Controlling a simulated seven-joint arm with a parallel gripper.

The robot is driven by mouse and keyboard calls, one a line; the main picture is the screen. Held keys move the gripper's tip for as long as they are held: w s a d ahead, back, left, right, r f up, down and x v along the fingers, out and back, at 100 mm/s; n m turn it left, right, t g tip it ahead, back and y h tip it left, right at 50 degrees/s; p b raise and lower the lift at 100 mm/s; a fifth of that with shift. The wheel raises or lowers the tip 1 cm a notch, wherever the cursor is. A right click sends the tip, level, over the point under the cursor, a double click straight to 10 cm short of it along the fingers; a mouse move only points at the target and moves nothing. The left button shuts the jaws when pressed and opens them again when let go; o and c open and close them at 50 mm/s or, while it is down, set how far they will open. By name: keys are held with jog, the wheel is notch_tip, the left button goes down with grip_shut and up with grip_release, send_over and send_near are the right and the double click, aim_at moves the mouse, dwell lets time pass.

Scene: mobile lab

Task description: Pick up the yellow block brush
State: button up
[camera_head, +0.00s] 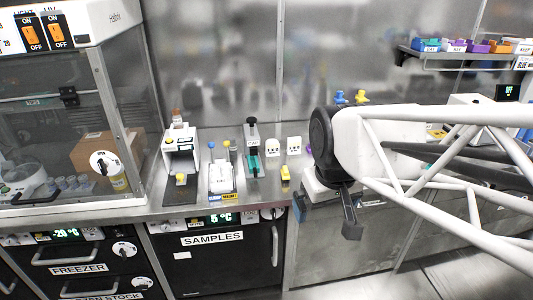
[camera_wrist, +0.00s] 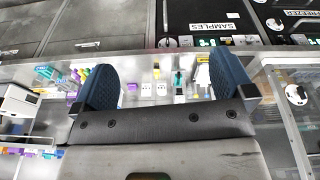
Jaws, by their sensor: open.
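A small yellow block (camera_head: 285,173), which looks like the yellow block brush, lies on the metal counter near its front edge, right of the teal-and-black device. It also shows in the wrist view (camera_wrist: 156,71), between my fingers in the picture but well beyond them. Its bristles are too small to make out. My gripper (camera_head: 350,215) is in front of the counter, to the right of the block and apart from it. In the wrist view my gripper (camera_wrist: 165,78) has its two dark fingers wide apart with nothing held between them.
A teal-and-black device (camera_head: 253,155), white holders (camera_head: 273,147) and a white machine (camera_head: 180,155) stand close by on the counter (camera_head: 205,205). A glass-sided cabinet (camera_head: 70,120) is at the left. A shelf with coloured boxes (camera_head: 455,55) hangs at the upper right.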

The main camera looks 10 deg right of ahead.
jog(key=w+n, duration=0.4)
jog(key=w, duration=1.1)
jog(key=n+g, duration=0.2)
jog(key=n, duration=0.9)
send_over(285, 168)
jog(key=s, duration=0.1)
notch_tip(285, 168, down, 23)
jog(key=shift+a, duration=0.15)
jog(key=shift+w+f+n, duration=0.4)
jog(key=shift+f, duration=0.1)
jog(key=shift+f, duration=0.1)
jog(key=shift+f, duration=1.2)
jog(key=shift+f, duration=0.1)
